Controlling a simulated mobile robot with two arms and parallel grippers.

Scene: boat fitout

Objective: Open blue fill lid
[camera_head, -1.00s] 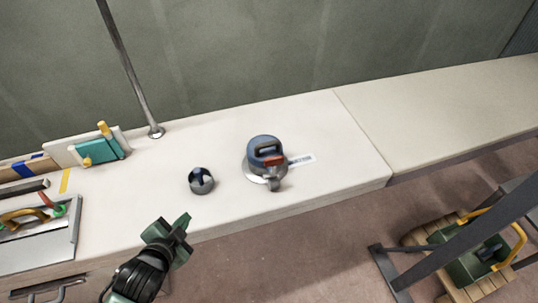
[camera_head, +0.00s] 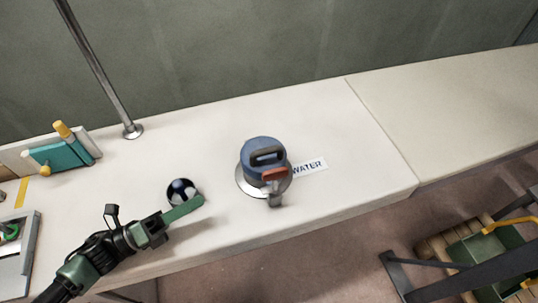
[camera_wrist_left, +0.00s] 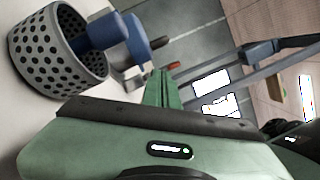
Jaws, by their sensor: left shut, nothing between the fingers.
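The blue fill lid (camera_head: 262,148) sits on a round metal collar on the white deck, with a dark handle on top and a red latch at its front. A metal tab hangs below the latch. A label reading "WATER" (camera_head: 309,167) lies right of it. My left gripper (camera_head: 198,203) is shut and empty, left of the lid and apart from it. In the left wrist view its fingers (camera_wrist_left: 163,88) are together, and the blue lid (camera_wrist_left: 125,38) shows beyond, partly hidden by a perforated grey cup. My right gripper is not in view.
A small dark, shiny round fitting (camera_head: 181,190) stands beside my left fingers. A metal pole (camera_head: 98,70) rises from the deck behind. A teal block (camera_head: 64,153) is at the left.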

